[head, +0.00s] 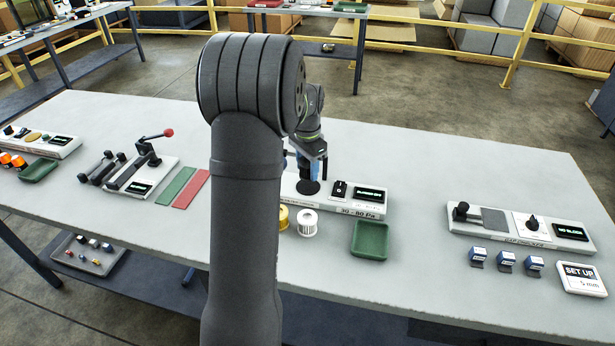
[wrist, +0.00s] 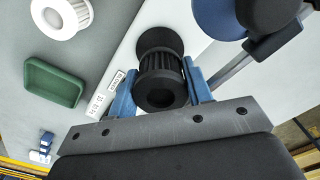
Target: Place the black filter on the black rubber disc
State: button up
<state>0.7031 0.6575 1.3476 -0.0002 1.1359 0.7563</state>
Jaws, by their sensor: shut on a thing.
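My gripper (head: 307,166) has blue fingers and stands over the station near the table's middle. In the wrist view my gripper (wrist: 162,92) is shut on the black filter (wrist: 162,82), a ribbed cylinder with an open hole in its near end. The black rubber disc (head: 308,188) lies flat on the station below my fingers. In the wrist view the disc (wrist: 160,40) shows just past the filter, which covers part of it. I cannot tell whether the filter touches the disc. In the head view the filter is hard to make out between the fingers.
A white filter (head: 307,222) and a yellow one (head: 283,217) stand in front of the station. A green tray (head: 370,240) is empty to their right. A switch (head: 340,190) and a display (head: 371,195) sit right of the disc.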

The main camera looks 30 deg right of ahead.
aim_at(307, 177)
jog(key=shift+f, duration=1.85)
jog(key=shift+f, duration=0.1)
jog(key=o, duration=1)
notch_tip(307, 177, up, 12)
jog(key=shift+r, duration=0.1)
jog(key=shift+f, duration=4.1)
